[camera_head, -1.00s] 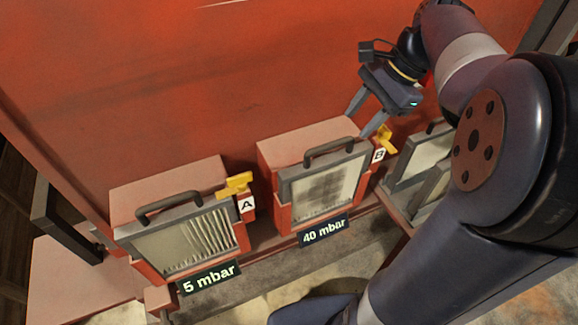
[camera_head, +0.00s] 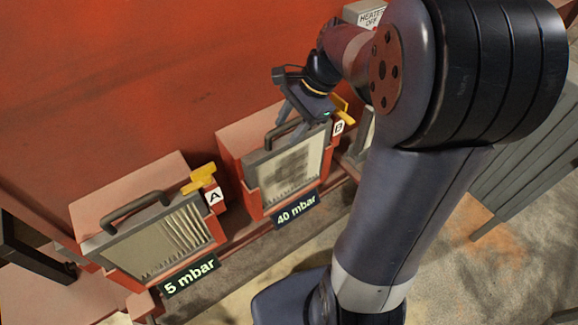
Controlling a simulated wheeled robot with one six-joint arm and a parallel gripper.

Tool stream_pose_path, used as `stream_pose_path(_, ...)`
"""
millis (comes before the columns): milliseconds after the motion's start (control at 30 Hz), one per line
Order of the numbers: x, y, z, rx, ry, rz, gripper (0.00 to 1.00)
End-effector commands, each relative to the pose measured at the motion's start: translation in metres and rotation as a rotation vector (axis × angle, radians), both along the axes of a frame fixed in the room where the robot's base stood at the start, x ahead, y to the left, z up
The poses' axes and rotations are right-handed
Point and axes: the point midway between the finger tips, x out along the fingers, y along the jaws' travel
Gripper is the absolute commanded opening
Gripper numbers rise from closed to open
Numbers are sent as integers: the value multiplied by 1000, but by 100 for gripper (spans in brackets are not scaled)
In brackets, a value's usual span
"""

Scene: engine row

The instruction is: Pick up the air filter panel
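Two air filter panels with dark frames and dark top handles stand in red housings. The panel in housing A (camera_head: 160,245) has pale, clean-looking pleats, and its handle is free. The panel in housing B (camera_head: 290,170) has a dark, dirty-looking patch. My gripper (camera_head: 292,124) is at the top of panel B, pointing down by its handle (camera_head: 283,133). Its fingers appear apart, one on either side of the handle. The far finger partly overlaps the handle, so contact cannot be told.
Yellow latches mark housing A (camera_head: 199,179) and housing B (camera_head: 341,106). Signs read 5 mbar (camera_head: 190,276) and 40 mbar (camera_head: 297,209). A red wall (camera_head: 130,80) rises close behind. My arm covers the middle right. Floor shows at lower right.

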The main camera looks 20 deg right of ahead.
Motion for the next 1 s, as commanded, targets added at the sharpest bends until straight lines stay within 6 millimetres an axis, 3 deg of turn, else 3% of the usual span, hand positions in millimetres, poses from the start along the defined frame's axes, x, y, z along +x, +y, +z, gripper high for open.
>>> stream_pose_path(200, 0, 0, 0, 0, 0, 0, 39)
stream_pose_path(667, 0, 0, 0, -1, 0, 0, 1)
stream_pose_path(1000, 0, 0, 0, -1, 0, 0, 0)
